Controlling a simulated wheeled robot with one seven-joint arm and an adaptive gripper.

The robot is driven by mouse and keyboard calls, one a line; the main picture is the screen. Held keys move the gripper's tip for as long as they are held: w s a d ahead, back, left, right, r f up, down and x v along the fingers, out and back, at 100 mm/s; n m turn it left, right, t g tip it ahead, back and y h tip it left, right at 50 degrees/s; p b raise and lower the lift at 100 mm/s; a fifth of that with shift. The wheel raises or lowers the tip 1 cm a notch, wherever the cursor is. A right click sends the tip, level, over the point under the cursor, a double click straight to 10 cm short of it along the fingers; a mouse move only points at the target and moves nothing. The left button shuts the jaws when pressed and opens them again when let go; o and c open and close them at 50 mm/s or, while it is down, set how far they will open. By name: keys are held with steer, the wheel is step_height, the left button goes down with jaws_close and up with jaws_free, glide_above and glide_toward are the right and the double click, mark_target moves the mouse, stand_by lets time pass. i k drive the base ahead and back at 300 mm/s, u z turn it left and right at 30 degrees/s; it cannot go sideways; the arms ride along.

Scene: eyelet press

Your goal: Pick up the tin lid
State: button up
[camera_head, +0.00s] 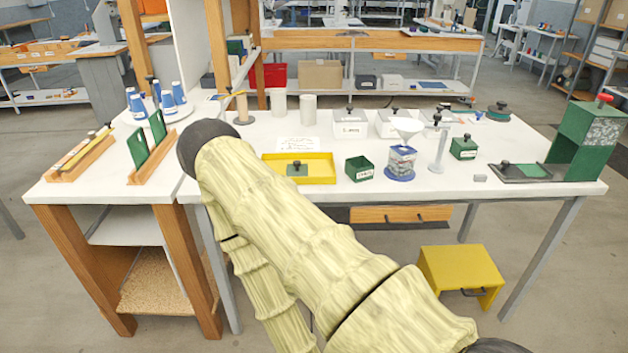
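A small flat green lid with a dark knob (297,169) lies in a shallow yellow tray (328,178) on the white bench; it looks like the tin lid. An open green square tin with a white label (364,175) stands just right of the tray. A second green tin (464,152), closed with a knobbed lid, stands further right. My arm, in a pale yellow cover, reaches from the lower right to the upper left, and its dark joint is left of the tray. My gripper is not visible, so its opening cannot be seen.
A glass jar with a funnel (403,160) and a metal stand (439,145) stand right of the open tin. White knobbed boxes (350,124) are behind. A green press (583,140) is at the right end. Wooden racks (160,155) and blue cones (172,97) are at left.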

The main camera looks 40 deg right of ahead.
mark_target(297, 169)
steer(key=z, duration=0.85)
